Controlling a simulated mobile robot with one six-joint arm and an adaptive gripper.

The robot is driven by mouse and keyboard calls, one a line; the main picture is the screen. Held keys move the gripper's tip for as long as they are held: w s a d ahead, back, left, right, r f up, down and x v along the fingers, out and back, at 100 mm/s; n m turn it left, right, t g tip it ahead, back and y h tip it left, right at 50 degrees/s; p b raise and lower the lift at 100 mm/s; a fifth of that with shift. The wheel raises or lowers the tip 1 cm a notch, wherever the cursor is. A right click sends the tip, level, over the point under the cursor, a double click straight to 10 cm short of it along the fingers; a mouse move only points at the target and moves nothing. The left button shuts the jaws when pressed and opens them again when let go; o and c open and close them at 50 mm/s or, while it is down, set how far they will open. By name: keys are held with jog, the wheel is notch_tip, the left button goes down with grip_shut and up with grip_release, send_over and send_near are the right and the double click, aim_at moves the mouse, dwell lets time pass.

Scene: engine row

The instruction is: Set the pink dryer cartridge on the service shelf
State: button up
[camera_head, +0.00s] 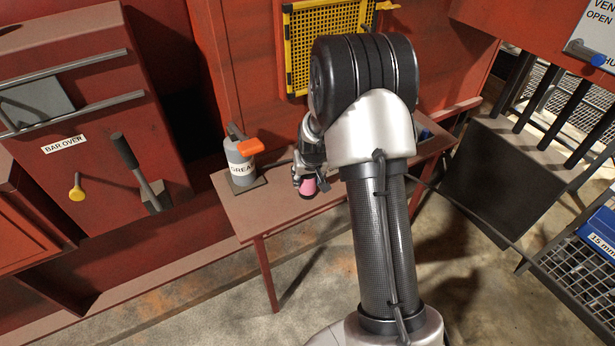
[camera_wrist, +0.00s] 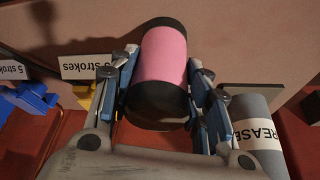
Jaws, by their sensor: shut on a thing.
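The pink dryer cartridge (camera_head: 308,188) is a short pink cylinder with black ends. It is held in my gripper (camera_head: 309,177) over the red-brown service shelf (camera_head: 255,213), near its middle. In the wrist view the cartridge (camera_wrist: 164,62) lies between the two fingers of my gripper (camera_wrist: 163,85), which are shut on its sides. I cannot tell whether its lower end touches the shelf. My arm hides part of the shelf's right side.
A grey grease can (camera_head: 240,160) with an orange top stands left of my gripper; it also shows in the wrist view (camera_wrist: 258,140). A "5 strokes" label (camera_wrist: 88,67) and a blue object (camera_wrist: 30,98) are at the left there. The shelf's front left is clear.

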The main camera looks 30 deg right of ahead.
jog(key=o, duration=1.2)
jog(key=shift+r, duration=0.1)
jog(key=s+a+r+p, duration=0.1)
jog(key=s+a+r, duration=0.2)
jog(key=s+r, duration=0.35)
jog(key=s+a+r+n+p, duration=0.1)
jog(key=s+a+r+p, duration=0.2)
jog(key=r, duration=0.7)
jog(key=s+a+r, duration=0.4)
jog(key=s+r, duration=0.1)
jog(key=r, duration=0.3)
jog(key=s+a+r+n, duration=0.1)
jog(key=s+a+r, duration=0.1)
jog(key=s, duration=0.7)
jog(key=s+a+r+n+y, duration=0.1)
jog(key=s+a, duration=0.3)
jog(key=s, duration=0.5)
jog(key=shift+s+a+r, duration=0.25)
jog(key=shift+s+r, duration=0.15)
jog(key=shift+r, duration=0.4)
